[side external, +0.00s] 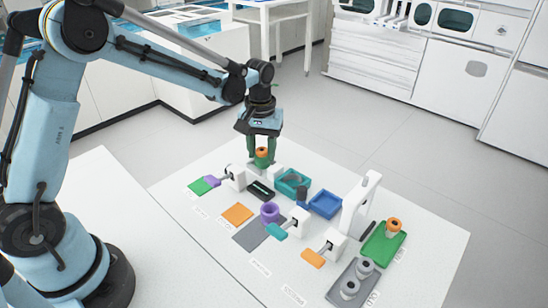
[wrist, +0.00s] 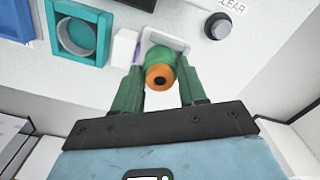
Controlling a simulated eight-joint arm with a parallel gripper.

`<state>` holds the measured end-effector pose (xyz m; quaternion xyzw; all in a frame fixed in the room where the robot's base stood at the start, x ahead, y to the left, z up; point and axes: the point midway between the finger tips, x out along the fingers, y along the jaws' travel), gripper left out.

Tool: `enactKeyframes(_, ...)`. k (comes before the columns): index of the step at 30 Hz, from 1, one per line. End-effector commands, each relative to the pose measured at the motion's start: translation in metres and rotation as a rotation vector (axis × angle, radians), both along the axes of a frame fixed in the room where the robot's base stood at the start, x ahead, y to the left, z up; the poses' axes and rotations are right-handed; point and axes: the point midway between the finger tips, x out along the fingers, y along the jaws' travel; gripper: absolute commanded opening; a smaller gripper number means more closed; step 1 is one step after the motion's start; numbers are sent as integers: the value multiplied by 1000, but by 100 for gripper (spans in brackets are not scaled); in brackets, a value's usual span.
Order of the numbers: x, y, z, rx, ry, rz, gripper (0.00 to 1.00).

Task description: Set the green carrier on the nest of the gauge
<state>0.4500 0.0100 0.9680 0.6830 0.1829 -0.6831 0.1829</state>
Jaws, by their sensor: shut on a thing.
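The green carrier (wrist: 161,55), with an orange top that has a dark hole, is upright between the fingers of my gripper (wrist: 159,68) in the wrist view. My gripper is shut on it. In the side view the carrier's orange top (side external: 262,152) shows between the green fingers of my gripper (side external: 262,148), at the far end of the white board. A white rounded square piece (wrist: 168,40), which looks like the gauge's nest, lies right by the carrier in the wrist view. The carrier hides part of it; I cannot tell whether they touch.
A teal tray (side external: 292,182), a blue tray (side external: 325,205) and a purple ring (side external: 270,213) stand nearby. A tall white stand (side external: 360,205) and a green plate (side external: 380,247) are at the right. A dark round knob (wrist: 217,26) is close to the white piece.

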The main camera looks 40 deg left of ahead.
Motion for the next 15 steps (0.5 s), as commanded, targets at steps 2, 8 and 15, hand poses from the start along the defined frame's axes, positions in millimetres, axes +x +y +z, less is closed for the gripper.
enactKeyframes(2, 0, 0, -2, 0, 0, 0, 22)
enactKeyframes(8, 0, 0, -3, 0, 0, 0, 22)
enactKeyframes(15, 0, 0, -5, 0, 0, 0, 22)
